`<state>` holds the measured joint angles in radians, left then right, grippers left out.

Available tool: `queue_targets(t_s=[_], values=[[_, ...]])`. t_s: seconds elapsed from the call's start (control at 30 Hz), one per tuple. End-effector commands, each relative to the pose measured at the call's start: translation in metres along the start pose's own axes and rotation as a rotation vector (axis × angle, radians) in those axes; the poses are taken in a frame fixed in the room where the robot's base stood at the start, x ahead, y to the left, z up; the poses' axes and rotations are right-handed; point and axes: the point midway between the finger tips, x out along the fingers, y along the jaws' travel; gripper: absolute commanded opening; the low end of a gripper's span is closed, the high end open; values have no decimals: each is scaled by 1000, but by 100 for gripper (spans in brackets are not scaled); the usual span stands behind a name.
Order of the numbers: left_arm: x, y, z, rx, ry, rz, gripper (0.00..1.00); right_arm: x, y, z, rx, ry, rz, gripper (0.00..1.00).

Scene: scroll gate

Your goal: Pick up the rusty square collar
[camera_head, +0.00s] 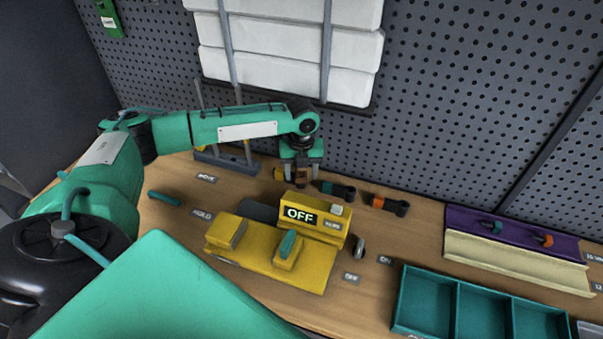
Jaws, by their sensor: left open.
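My left gripper (301,178) points down over the back of the wooden bench, behind the yellow box with the OFF display. Its jaws are open, with a finger on each side of a small rusty-brown piece that looks like the square collar (301,177). The fingers partly hide this piece, and I cannot tell whether they touch it. A small yellow-brown part (280,174) shows just left of the gripper. My right gripper is not in view.
The yellow box (329,226) and yellow fixture (262,263) stand in front of the gripper. Teal-black (337,189) and orange-black (389,205) parts lie to its right. A metal stand (226,161) is to its left. A teal tray (456,283) and purple rack (470,219) are at right.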

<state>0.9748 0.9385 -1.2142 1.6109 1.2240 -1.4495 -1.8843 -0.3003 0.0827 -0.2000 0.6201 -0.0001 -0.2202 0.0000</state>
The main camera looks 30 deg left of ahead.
Motion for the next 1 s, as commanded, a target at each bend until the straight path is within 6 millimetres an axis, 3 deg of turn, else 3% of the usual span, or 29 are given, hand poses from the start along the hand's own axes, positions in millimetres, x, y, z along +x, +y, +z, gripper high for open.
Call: queue_targets(t_s=[0.27, 0.53, 0.6, 1.0], values=[[5, 0, 0, 1, 0, -1, 56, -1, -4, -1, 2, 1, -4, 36], [4, 0, 0, 0, 0, -1, 6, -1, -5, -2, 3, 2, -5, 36], [4, 0, 0, 0, -1, -1, 2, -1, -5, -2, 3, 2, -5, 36], [0, 1, -2, 0, -2, -3, 2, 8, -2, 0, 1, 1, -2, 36]])
